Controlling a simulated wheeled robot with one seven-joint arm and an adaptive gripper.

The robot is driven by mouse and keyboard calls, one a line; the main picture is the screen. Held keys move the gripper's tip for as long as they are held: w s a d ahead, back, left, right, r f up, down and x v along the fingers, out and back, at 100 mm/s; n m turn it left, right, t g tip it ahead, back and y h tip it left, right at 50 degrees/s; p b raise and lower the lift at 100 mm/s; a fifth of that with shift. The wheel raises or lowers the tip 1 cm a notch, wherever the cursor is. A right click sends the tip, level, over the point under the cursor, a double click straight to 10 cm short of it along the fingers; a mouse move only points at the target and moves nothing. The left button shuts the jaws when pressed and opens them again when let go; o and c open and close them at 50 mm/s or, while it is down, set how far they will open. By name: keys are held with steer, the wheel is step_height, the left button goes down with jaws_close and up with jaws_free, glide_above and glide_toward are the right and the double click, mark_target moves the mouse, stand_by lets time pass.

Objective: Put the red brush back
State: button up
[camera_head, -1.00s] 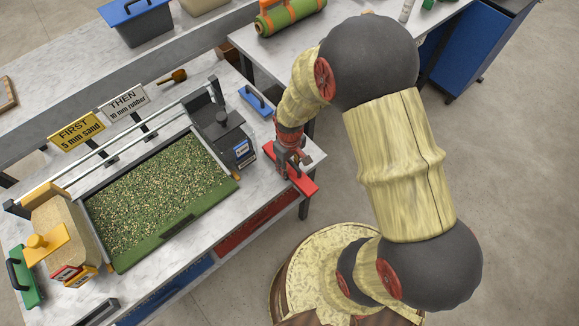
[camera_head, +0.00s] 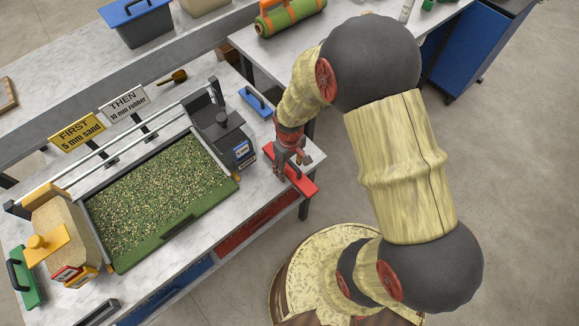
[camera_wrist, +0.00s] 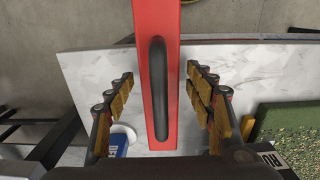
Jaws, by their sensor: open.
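The red brush (camera_head: 307,184) is a long red bar with a black handle. It is at the right end of the front workbench, with one end reaching past the bench edge. In the wrist view the red brush (camera_wrist: 143,75) runs up the middle of the picture, with its handle (camera_wrist: 159,85) along its centre. My gripper (camera_head: 288,167) is over the brush. In the wrist view my gripper (camera_wrist: 161,88) is open, one finger on each side of the brush, with a gap on both sides. The underside of the brush is hidden.
A green granule-filled tray (camera_head: 178,230) and a dark hopper (camera_head: 222,133) stand left of my gripper. A green tool (camera_head: 24,283) is at the far left. Signs (camera_head: 77,134) stand behind the tray. Open floor lies right of the bench.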

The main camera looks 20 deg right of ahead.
step_height(320, 180, up, 11)
steer(key=p, duration=0.3)
steer(key=shift+r, duration=0.15)
steer(key=s+r+m+t, duration=0.2)
steer(key=s+r+t, duration=0.1)
steer(key=r, duration=1.5)
steer(key=s+r+m+t, duration=0.1)
steer(key=s+r+t, duration=0.1)
steer(key=s+r, duration=0.9)
steer(key=shift+m+t, duration=0.3)
